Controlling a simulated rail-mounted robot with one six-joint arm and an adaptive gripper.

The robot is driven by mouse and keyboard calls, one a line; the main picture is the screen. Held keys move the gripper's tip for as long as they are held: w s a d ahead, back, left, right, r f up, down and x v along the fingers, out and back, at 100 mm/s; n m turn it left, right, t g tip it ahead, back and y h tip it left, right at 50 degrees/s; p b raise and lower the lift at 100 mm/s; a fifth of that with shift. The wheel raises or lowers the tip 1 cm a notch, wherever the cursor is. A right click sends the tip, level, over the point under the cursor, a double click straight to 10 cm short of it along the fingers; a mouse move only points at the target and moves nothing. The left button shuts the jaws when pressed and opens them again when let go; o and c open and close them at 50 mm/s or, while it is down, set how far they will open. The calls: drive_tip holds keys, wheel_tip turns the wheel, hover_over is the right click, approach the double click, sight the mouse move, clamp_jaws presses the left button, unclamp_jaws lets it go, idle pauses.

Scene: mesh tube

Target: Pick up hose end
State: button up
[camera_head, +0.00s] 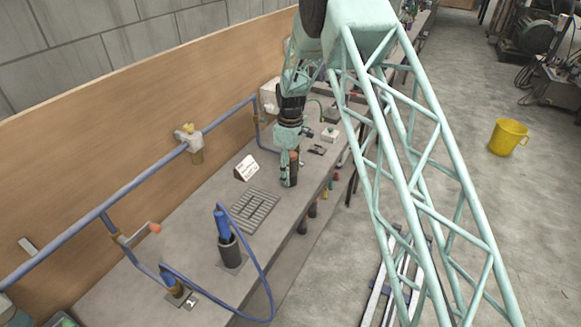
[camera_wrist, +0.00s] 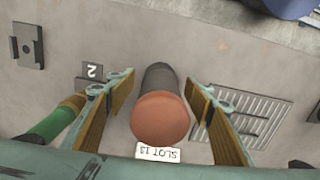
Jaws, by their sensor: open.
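A blue hose (camera_head: 267,290) loops from the pipe at the front left of the bench to a thick blue end piece (camera_head: 222,224), which stands upright in a dark cup. My gripper (camera_head: 289,153) is farther back, pointing down over a different dark cylinder with an orange-brown top (camera_wrist: 160,118). In the wrist view my gripper (camera_wrist: 162,85) is open, with one finger on each side of this cylinder and visible gaps. I cannot tell whether the cylinder is a hose end. Its lower part is partly hidden by its top.
A "SLOT 13" label (camera_wrist: 158,153) lies by the cylinder. A slotted grate (camera_head: 249,210) is set in the bench between it and the blue end piece. A white sign (camera_head: 247,168) stands behind. Pipes run along the wooden back panel.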

sight(290, 165)
drive_tip(key=shift+c, duration=0.3)
drive_tip(key=c, duration=0.9)
drive_tip(key=shift+r, duration=0.1)
drive_tip(key=shift+r, duration=1.7)
drive_tip(key=s+d, duration=0.1)
drive_tip(key=s, duration=0.4)
drive_tip(key=s+d+r+b, duration=0.1)
drive_tip(key=s+d, duration=0.1)
drive_tip(key=s, duration=0.3)
drive_tip(key=s+d, duration=0.1)
drive_tip(key=s, duration=0.4)
drive_tip(key=shift+s+d+r+b, duration=0.15)
drive_tip(key=shift+d+r+b, duration=0.05)
drive_tip(key=shift+d+b, duration=0.15)
